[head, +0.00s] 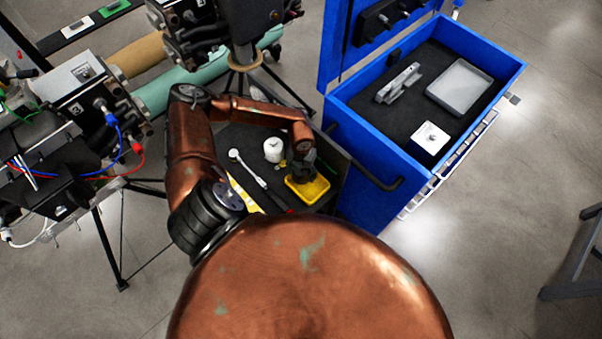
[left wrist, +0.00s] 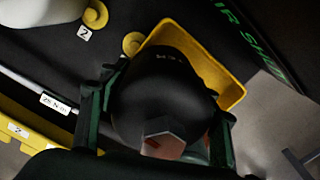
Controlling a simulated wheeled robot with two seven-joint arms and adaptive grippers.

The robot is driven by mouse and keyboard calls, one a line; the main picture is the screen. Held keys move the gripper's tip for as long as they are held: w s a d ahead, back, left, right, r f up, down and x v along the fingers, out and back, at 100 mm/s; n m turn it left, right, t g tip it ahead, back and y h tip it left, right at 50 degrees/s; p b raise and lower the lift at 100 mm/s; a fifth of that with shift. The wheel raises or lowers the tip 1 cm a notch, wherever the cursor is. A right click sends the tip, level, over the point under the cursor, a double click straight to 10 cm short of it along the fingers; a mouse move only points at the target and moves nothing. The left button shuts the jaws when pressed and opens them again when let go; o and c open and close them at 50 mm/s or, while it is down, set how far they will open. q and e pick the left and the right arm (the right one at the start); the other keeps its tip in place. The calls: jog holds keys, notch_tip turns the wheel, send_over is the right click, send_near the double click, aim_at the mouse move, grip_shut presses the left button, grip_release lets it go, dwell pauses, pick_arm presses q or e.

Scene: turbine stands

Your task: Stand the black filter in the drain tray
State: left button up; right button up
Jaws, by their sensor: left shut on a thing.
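My left gripper (left wrist: 156,128) is shut on the black filter (left wrist: 158,88), a dark rounded can with a hexagonal end facing the camera. The drain tray (left wrist: 215,68) is yellow and lies beneath the filter in the left wrist view. In the head view the tray (head: 308,189) sits on the dark table top, and my left gripper (head: 301,172) is over its back part. The filter is mostly hidden by the gripper there. I cannot tell whether its lower end touches the tray floor. My right gripper is not in view.
A white canister (head: 273,150), a ratchet-like tool (head: 247,167) and small yellow caps (left wrist: 133,43) are beside the tray. A blue open cabinet (head: 360,168) stands close on the right. Turbine stands (head: 75,90) and hoses crowd the left.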

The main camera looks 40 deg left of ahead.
pick_arm(q)
jog(key=o, duration=1.7)
jog(key=shift+s+d+f, duration=0.15)
jog(key=shift+s+f, duration=0.2)
jog(key=shift+f, duration=0.3)
jog(key=shift+c, duration=0.2)
jog(key=o, duration=0.3)
jog(key=shift+w+f, duration=0.1)
jog(key=shift+w, duration=0.2)
jog(key=shift+o, duration=0.9)
jog(key=shift+a, duration=0.2)
jog(key=shift+d+r, duration=0.1)
jog(key=shift+r, duration=0.15)
jog(key=shift+o, duration=0.7)
